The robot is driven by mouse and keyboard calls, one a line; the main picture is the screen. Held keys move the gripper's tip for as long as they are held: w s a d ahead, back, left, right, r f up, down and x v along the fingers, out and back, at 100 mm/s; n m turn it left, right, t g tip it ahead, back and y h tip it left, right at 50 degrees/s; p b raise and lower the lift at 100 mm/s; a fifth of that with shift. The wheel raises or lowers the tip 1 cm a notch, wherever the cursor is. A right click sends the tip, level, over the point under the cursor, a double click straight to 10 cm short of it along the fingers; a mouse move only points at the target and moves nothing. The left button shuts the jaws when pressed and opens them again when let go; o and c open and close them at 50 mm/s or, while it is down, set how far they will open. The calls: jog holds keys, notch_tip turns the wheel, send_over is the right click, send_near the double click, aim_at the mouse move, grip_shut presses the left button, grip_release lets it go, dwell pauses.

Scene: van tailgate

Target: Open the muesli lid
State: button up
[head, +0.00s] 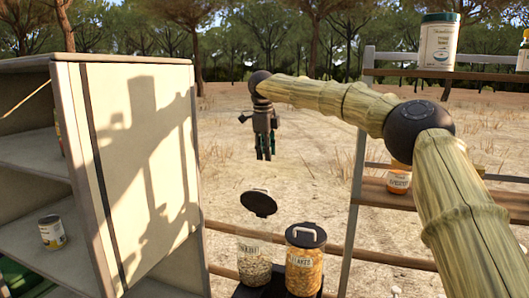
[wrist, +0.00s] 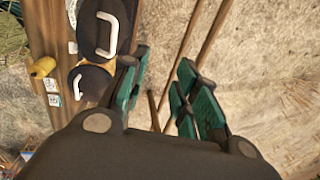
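A clear jar of pale mixed flakes (head: 254,270) stands at the lower middle in the head view. Its label is too small to read surely; it looks like the muesli jar. Its dark lid (head: 258,203) stands tilted up, apart from the rim at the front. To its right, a jar of orange flakes (head: 303,272) has its dark lid (head: 306,235) shut, with a white handle. My gripper (head: 264,155) hangs above and behind the jars, pointing down. In the wrist view its teal fingers (wrist: 163,62) are spread with nothing between them. Two handled lids (wrist: 98,30) (wrist: 90,84) lie left of the fingers.
A wooden cabinet (head: 130,160) with a tin (head: 52,232) stands at left. A shelf rack at right holds a white tub (head: 438,42) and an orange jar (head: 398,178). Wooden rails (head: 225,228) run behind the jars. Open air surrounds my gripper.

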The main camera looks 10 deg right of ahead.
jog(key=shift+w+f, duration=0.2)
jog(key=shift+f, duration=0.2)
notch_tip(320, 180, up, 8)
jog(key=s, duration=0.1)
jog(key=shift+a, duration=0.2)
jog(key=shift+s+a+r, duration=0.1)
jog(key=shift+a+r, duration=0.1)
jog(key=shift+a, duration=0.2)
jog(key=shift+c, duration=0.3)
